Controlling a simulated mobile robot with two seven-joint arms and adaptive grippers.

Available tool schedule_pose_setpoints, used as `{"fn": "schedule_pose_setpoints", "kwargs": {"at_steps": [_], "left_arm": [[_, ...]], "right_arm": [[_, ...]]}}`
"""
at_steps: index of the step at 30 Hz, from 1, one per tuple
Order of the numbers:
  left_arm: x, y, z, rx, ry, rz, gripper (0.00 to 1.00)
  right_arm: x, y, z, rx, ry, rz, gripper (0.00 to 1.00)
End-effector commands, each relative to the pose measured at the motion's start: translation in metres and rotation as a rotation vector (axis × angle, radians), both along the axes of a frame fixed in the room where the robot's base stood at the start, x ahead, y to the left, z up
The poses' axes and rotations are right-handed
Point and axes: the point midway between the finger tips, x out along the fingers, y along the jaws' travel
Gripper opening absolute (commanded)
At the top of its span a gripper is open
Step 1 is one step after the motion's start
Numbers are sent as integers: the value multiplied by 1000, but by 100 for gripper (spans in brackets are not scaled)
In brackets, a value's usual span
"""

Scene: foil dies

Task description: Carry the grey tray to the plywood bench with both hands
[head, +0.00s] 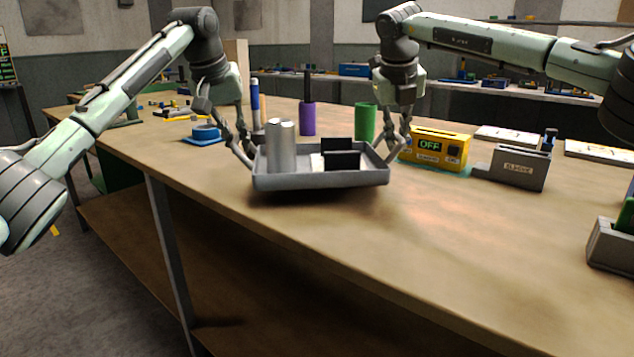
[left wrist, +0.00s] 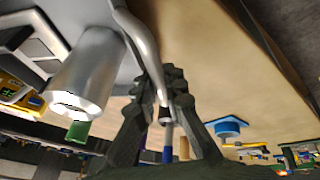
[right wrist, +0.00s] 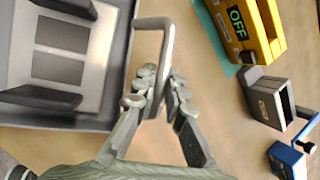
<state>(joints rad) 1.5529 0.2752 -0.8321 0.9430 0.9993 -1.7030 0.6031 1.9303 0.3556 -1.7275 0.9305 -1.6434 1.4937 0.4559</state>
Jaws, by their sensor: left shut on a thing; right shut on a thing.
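The grey tray (head: 320,182) is over the near wooden-topped bench (head: 440,235), close to its front edge; I cannot tell whether it touches the top. It holds a silver cylinder (head: 281,148) and a pale piece with dark plates (head: 341,155). My left gripper (head: 249,158) is shut on the tray's left handle, also seen in the left wrist view (left wrist: 150,50). My right gripper (head: 393,160) is shut on the right handle, which shows between its fingers in the right wrist view (right wrist: 150,60).
Behind the tray stand a purple holder (head: 307,119), a green cylinder (head: 365,122) and a blue round piece (head: 206,133). A yellow box reading OFF (head: 436,146) and a grey holder (head: 520,168) stand right.

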Motion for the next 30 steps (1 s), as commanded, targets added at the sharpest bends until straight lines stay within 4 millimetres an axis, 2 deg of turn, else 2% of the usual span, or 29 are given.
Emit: {"fn": "schedule_pose_setpoints", "kwargs": {"at_steps": [16, 30], "left_arm": [[1, 2, 1, 1, -2, 4, 0], [1, 3, -20, 0, -2, 5, 0]], "right_arm": [[0, -3, 1, -2, -2, -5, 0], [1, -3, -19, -2, -2, -5, 0]]}}
